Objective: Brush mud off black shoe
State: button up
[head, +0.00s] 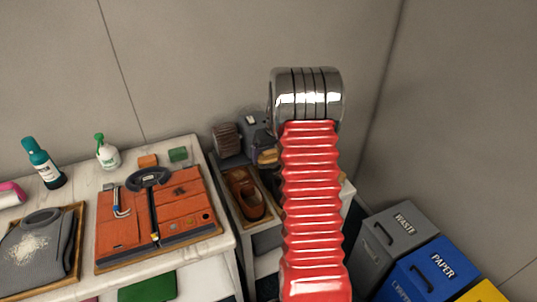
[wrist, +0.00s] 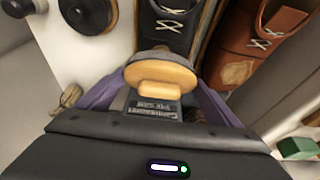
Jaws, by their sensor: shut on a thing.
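The black shoe (wrist: 172,28) with white laces shows at the top middle of the wrist view. Its lower part is hidden behind a round brush (wrist: 165,78) with a wooden back and grey rim. My gripper (wrist: 163,98) is shut on the brush, its purple fingers on either side. The brush overlaps the shoe in this view; I cannot tell whether they touch. Mud on the black shoe cannot be made out. In the head view the brush (head: 268,156) shows beside my red arm, which hides most of the black shoe (head: 273,182).
A brown shoe (wrist: 250,45) stands right of the black one, with a tan patch on it. Bins, including a grey waste bin (head: 395,240), stand at right.

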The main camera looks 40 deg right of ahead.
jog(key=shift+s+a+f, duration=0.1)
jog(key=shift+s+f, duration=0.1)
jog(key=shift+f, duration=0.05)
jog(key=shift+s+a+r, duration=0.1)
jog(key=shift+s+a, duration=0.1)
jog(key=shift+s, duration=0.45)
jog(key=shift+s+a+r, duration=0.1)
jog(key=shift+s+a, duration=0.1)
jog(key=shift+s, duration=0.5)
jog(key=shift+s+a, duration=0.2)
jog(key=shift+s, duration=0.45)
jog(key=shift+w+d+r, duration=0.1)
jog(key=shift+w+r, duration=0.05)
jog(key=shift+r, duration=0.65)
jog(key=shift+w+r, duration=0.15)
jog(key=shift+r, duration=0.6)
jog(key=shift+w+r, duration=0.15)
jog(key=shift+r, duration=1.55)
jog(key=shift+d, duration=0.1)
notch_tip(320, 180, up, 3)
jog(key=shift+w, duration=0.15)
